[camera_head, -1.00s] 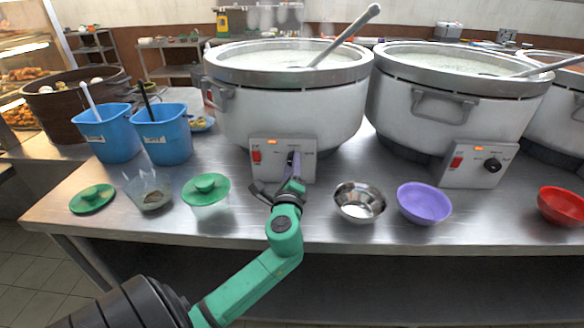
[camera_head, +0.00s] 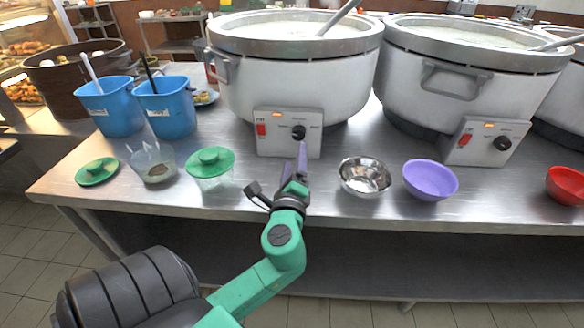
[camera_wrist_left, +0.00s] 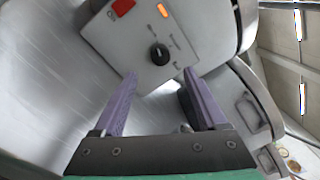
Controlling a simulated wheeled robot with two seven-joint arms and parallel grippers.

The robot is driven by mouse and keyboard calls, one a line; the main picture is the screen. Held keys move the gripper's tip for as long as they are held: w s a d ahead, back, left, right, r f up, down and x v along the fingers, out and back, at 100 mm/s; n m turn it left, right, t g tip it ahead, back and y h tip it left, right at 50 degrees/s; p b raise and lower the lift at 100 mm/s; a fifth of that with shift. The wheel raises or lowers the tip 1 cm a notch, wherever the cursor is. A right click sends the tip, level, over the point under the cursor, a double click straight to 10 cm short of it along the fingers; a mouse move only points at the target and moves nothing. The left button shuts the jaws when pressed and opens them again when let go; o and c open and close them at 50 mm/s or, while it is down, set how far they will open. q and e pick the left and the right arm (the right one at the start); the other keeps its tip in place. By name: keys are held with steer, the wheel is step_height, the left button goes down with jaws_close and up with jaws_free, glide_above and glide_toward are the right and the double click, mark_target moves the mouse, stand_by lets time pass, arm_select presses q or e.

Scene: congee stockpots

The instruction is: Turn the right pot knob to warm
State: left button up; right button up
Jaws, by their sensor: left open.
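The right pot (camera_head: 450,85) is a large white stockpot with a steel rim and a ladle in it. Its control panel (camera_head: 484,142) carries a red switch, an orange light and a black knob (camera_head: 502,143). Another white pot (camera_head: 295,80) stands left of it, with a similar panel and black knob (camera_head: 298,132). My left gripper (camera_head: 300,160) is open and empty, just below and in front of that left-hand panel. In the left wrist view, a black knob (camera_wrist_left: 159,54) shows beyond and between the purple fingers (camera_wrist_left: 160,88), apart from them. My right gripper is not in view.
A steel bowl (camera_head: 365,177), purple bowl (camera_head: 430,180) and red bowl (camera_head: 567,185) stand along the counter's front. Green-lidded container (camera_head: 211,165) and blue bins (camera_head: 166,112) stand left. Bare counter (camera_head: 330,205) lies near the front edge.

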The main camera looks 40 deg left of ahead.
arm_select(q)
steer(key=b+v, duration=0.1)
steer(key=v, duration=0.5)
steer(key=shift+f, duration=0.15)
steer(key=shift+s+d, duration=0.15)
steer(key=shift+s, duration=0.05)
